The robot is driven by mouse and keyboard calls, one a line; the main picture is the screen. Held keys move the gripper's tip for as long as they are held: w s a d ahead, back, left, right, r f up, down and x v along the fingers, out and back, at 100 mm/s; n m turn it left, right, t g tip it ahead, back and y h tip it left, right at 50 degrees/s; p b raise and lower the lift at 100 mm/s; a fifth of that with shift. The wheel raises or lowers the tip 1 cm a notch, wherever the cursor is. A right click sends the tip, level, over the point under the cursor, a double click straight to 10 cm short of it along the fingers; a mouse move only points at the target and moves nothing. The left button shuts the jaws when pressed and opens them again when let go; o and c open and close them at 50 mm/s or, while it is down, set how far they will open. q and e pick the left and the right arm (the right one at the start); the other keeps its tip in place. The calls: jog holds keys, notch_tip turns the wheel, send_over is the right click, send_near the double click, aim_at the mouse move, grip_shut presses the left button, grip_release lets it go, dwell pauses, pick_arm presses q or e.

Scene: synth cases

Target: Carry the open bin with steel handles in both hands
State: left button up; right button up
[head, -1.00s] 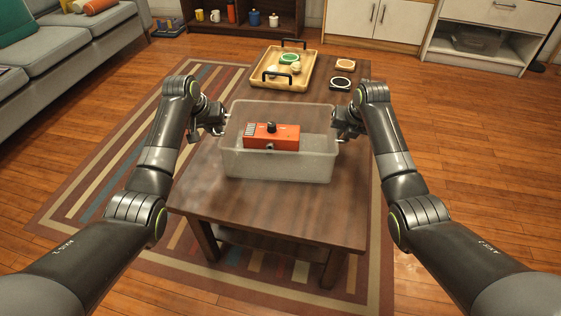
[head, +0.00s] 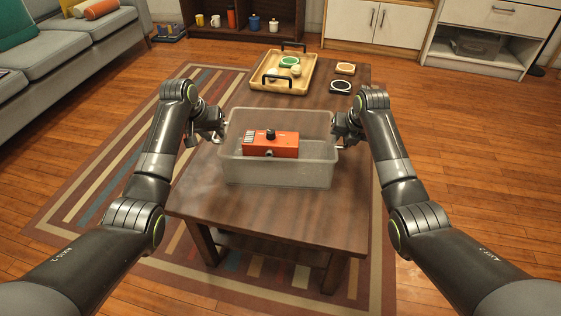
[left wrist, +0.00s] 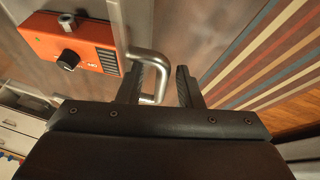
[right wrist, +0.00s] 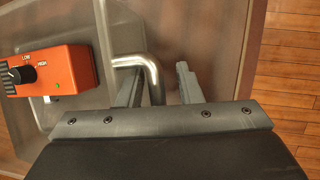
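The open bin (head: 277,177) is a clear, translucent box standing on the dark wooden coffee table. An orange box with a black knob (head: 271,144) lies inside it; it shows in both wrist views. My left gripper (head: 218,132) is at the bin's left side, and in the left wrist view its fingers (left wrist: 160,87) are apart on either side of the left steel handle (left wrist: 153,60). My right gripper (head: 341,133) is at the right side, and in the right wrist view its fingers (right wrist: 158,85) are apart with the right steel handle (right wrist: 151,72) between them.
A wooden tray with black handles (head: 262,87) sits behind the bin, holding a green-rimmed item and pale round items. Coasters (head: 341,87) lie beside it. The table front (head: 265,220) is clear. A sofa (head: 60,70) is at left; cabinets stand at the back.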

jog(key=shift+r, duration=0.1)
pick_arm(q)
jog(key=v, duration=0.6)
jog(key=shift+s+r, duration=0.2)
jog(key=shift+r, duration=0.15)
pick_arm(e)
jog(key=v, duration=1.2)
pick_arm(q)
jog(key=shift+a, duration=0.15)
